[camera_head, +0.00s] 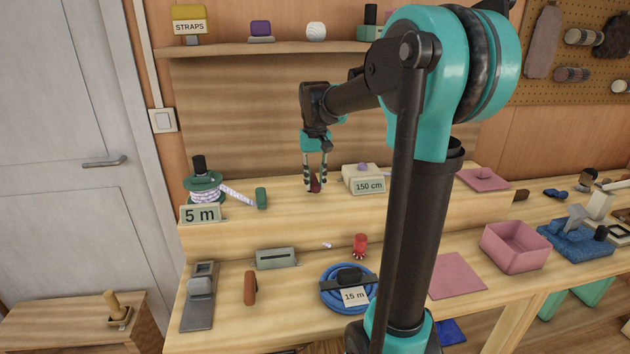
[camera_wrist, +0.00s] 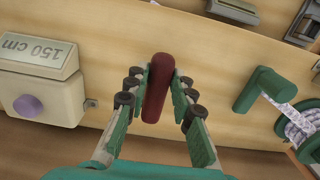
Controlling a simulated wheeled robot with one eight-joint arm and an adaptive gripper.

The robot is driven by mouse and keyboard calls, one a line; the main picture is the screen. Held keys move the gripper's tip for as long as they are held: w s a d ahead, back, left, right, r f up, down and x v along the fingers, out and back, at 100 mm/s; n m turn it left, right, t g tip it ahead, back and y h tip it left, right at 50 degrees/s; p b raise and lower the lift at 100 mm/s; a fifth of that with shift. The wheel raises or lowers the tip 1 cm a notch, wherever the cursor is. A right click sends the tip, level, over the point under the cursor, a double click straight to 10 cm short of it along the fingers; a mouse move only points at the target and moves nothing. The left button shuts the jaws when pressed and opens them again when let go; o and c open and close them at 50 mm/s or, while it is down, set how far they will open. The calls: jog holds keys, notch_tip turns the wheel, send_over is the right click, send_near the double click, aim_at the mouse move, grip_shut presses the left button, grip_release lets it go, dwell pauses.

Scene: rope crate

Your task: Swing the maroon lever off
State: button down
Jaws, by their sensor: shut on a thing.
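The maroon lever (camera_wrist: 157,88) shows in the wrist view as a rounded dark red bar between my two green finger pads. My gripper (camera_wrist: 158,82) is shut on it. In the head view my gripper (camera_head: 315,182) points down onto the raised back tier, and only a small part of the maroon lever (camera_head: 316,186) shows between the fingertips. The lever's base or pivot is hidden. A cream box labelled 150 cm (camera_head: 361,176), with a purple knob, stands just right of the lever; the box (camera_wrist: 42,92) is at left in the wrist view.
A green spool with rope (camera_head: 205,188) and a 5 m sign stand left on the tier, with a green cylinder (camera_head: 262,198) at the rope's end. Below are a grey slotted block (camera_head: 277,258), a red item (camera_head: 360,246) and a blue rope coil (camera_head: 333,298).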

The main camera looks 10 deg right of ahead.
jog(key=shift+d, duration=0.1)
jog(key=d+n, duration=0.1)
jog(key=n, duration=0.1)
jog(key=shift+w+d+n, duration=0.1)
jog(key=shift+d+n, duration=0.05)
jog(key=shift+n, duration=0.25)
jog(key=n, duration=0.1)
jog(key=d+n, duration=0.1)
jog(key=n, duration=0.1)
jog(key=shift+w+d+n, duration=0.3)
jog(key=shift+w, duration=0.1)
jog(key=shift+w+d+n, duration=0.4)
jog(key=shift+d+n, duration=0.15)
jog(key=shift+n, duration=0.65)
jog(key=shift+w+d+n, duration=0.25)
jog(key=shift+w+n, duration=0.05)
jog(key=shift+n, duration=0.5)
jog(key=shift+w+d+n, duration=0.2)
jog(key=shift+w+n, duration=0.1)
jog(key=shift+n, duration=0.5)
jog(key=c, duration=1.3)
grip_release()
